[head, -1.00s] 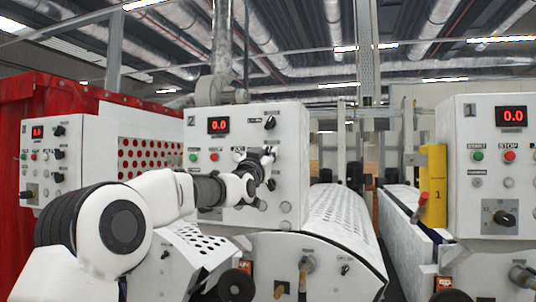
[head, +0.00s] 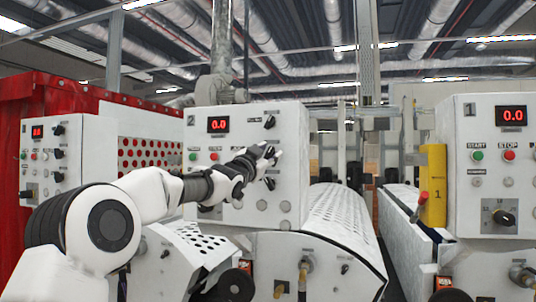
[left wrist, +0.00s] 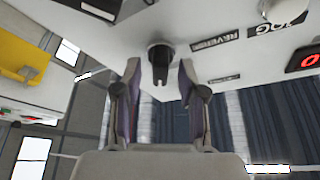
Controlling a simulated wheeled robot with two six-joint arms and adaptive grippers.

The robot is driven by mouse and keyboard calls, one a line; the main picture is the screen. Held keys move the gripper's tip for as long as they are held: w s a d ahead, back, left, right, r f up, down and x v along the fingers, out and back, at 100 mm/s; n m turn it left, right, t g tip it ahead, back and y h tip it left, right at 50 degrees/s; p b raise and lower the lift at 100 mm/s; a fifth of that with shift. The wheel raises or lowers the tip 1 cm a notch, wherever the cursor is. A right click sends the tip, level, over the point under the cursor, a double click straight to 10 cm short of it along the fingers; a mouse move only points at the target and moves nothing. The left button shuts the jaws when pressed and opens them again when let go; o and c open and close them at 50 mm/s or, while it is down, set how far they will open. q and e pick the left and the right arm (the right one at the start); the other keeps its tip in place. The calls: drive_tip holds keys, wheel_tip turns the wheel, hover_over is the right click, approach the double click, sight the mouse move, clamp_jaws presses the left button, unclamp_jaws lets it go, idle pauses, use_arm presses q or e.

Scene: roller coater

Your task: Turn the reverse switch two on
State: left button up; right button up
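Machine two's white control panel (head: 290,135) stands mid-picture in the head view, with a red 0.0 display. My left gripper (head: 272,153) is at the panel's right part, hiding what lies behind its fingers. In the left wrist view, a black rotary knob (left wrist: 160,60) sits on the white panel beside a label reading REVERSE (left wrist: 216,42). My left gripper (left wrist: 159,75) is open, one finger on each side of this knob, with gaps visible between. I cannot tell how deep the fingers reach. My right gripper is not in view.
Other black knobs (head: 270,122) sit above and below my gripper on the panel. Panel one (head: 490,150) stands at the right, past a yellow post (head: 433,187). A white perforated cover (head: 340,215) lies below panel two.

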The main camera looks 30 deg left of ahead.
use_arm(q)
drive_tip(key=v, duration=0.7)
drive_tip(key=shift+f, duration=0.15)
idle(0.3)
drive_tip(key=shift+s, duration=0.15)
